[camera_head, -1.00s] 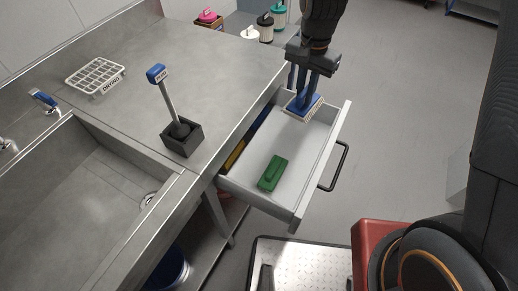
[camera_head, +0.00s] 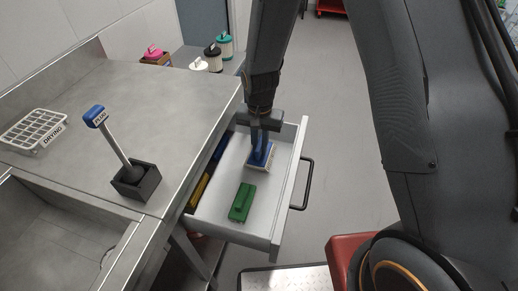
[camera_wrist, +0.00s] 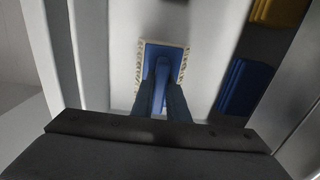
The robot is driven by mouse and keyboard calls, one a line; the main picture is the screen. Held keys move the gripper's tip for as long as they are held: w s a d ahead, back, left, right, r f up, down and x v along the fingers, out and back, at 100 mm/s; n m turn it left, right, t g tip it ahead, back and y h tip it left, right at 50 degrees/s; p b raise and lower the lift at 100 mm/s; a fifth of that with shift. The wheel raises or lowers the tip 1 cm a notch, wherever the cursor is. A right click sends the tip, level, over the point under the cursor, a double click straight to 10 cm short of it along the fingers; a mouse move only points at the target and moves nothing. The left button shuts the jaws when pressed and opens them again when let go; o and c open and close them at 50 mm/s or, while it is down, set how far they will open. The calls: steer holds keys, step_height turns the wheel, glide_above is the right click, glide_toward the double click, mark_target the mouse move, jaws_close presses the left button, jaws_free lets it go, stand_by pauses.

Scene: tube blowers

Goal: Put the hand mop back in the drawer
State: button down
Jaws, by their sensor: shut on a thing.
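The hand mop (camera_head: 262,156) is blue with a pale fringed edge. It is inside the open drawer (camera_head: 222,227), towards the far end. My gripper (camera_head: 261,137) points down over it and is shut on its blue handle. The wrist view shows the mop (camera_wrist: 175,53) between my fingers (camera_wrist: 163,92), against the pale drawer floor. I cannot tell whether its underside touches the floor.
A green block-shaped tool (camera_head: 241,202) lies in the drawer's near part. Yellow (camera_head: 199,191) and blue (camera_head: 220,149) items lie along its left side. The drawer handle (camera_head: 304,184) sticks out right. A plunger (camera_head: 115,140) in a black holder stands on the counter.

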mark_target(260, 144)
steer(key=shift+f, duration=0.85)
steer(key=shift+f, duration=0.1)
steer(key=c, duration=1.7)
jaws_free()
step_height(260, 144, up, 12)
steer(key=shift+r+b, duration=0.15)
steer(key=shift+b, duration=0.6)
steer(key=s+d+r, duration=0.1)
steer(key=s+d, duration=0.1)
steer(key=d, duration=0.1)
steer(key=s+d+r+n, duration=0.1)
steer(key=s+d, duration=0.1)
steer(key=d, duration=0.1)
steer(key=s+d+r+n, duration=0.1)
steer(key=s+d, duration=0.2)
steer(key=shift+d+r, duration=0.2)
steer(key=shift+r, duration=0.2)
steer(key=s+d, duration=0.2)
steer(key=s+d+r+n, duration=0.1)
steer(key=s, duration=0.2)
steer(key=s+d+n, duration=0.1)
steer(key=s+d, duration=0.1)
steer(key=s, duration=0.1)
steer(key=shift+d+r, duration=0.15)
steer(key=shift+d, duration=0.15)
